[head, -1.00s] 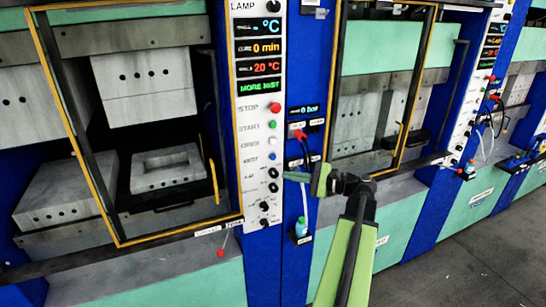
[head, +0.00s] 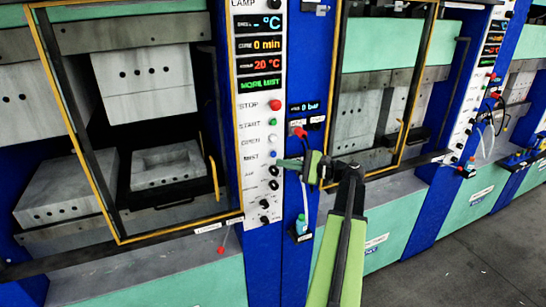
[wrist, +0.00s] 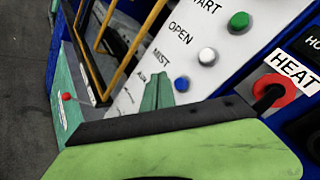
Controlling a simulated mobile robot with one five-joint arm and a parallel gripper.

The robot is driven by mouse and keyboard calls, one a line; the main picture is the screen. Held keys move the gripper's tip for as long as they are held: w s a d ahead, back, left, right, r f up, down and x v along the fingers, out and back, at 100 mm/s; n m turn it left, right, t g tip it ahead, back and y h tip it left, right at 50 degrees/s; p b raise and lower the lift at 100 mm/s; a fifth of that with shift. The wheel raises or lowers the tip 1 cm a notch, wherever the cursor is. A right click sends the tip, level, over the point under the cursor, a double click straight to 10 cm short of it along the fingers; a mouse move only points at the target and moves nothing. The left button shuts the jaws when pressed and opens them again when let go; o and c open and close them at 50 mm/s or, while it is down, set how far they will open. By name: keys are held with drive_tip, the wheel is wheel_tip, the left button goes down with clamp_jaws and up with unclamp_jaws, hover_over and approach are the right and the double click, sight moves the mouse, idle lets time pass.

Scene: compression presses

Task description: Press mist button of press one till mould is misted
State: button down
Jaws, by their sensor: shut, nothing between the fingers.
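The mist button (head: 273,154) of the nearest press is a small blue knob on its white control panel. It also shows in the wrist view (wrist: 182,84), just right of my fingertips, next to the word MIST. My gripper (head: 283,163) is shut and empty, its green tip pointing left at the panel's right edge, just below and right of the button. The fingertips (wrist: 158,92) also show in the wrist view; I cannot tell whether they touch the panel. The grey lower mould (head: 167,167) with a rectangular recess sits inside the open press. A green display line (head: 260,85) appears to read MORE MIST.
Red stop (head: 275,105), green start (head: 273,122) and white open (head: 273,139) buttons are above the mist button. Black knobs (head: 273,171) are close below it. A red HEAT connector (wrist: 271,91) is at the right in the wrist view. More presses stand to the right.

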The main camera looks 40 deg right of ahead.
drive_tip(key=shift+w+d, duration=0.25)
drive_tip(key=shift+w, duration=0.35)
drive_tip(key=shift+w+d, duration=0.2)
drive_tip(key=shift+w, duration=0.35)
idle(1.1)
drive_tip(key=shift+w+d, duration=0.15)
drive_tip(key=shift+w, duration=0.1)
drive_tip(key=shift+w+d, duration=0.2)
drive_tip(key=shift+w, duration=0.25)
idle(0.8)
drive_tip(key=shift+s+a, duration=0.35)
drive_tip(key=shift+s, duration=0.5)
drive_tip(key=s, duration=0.1)
drive_tip(key=s+a, duration=0.1)
drive_tip(key=s, duration=0.1)
drive_tip(key=s+a, duration=0.1)
drive_tip(key=shift+s, duration=0.3)
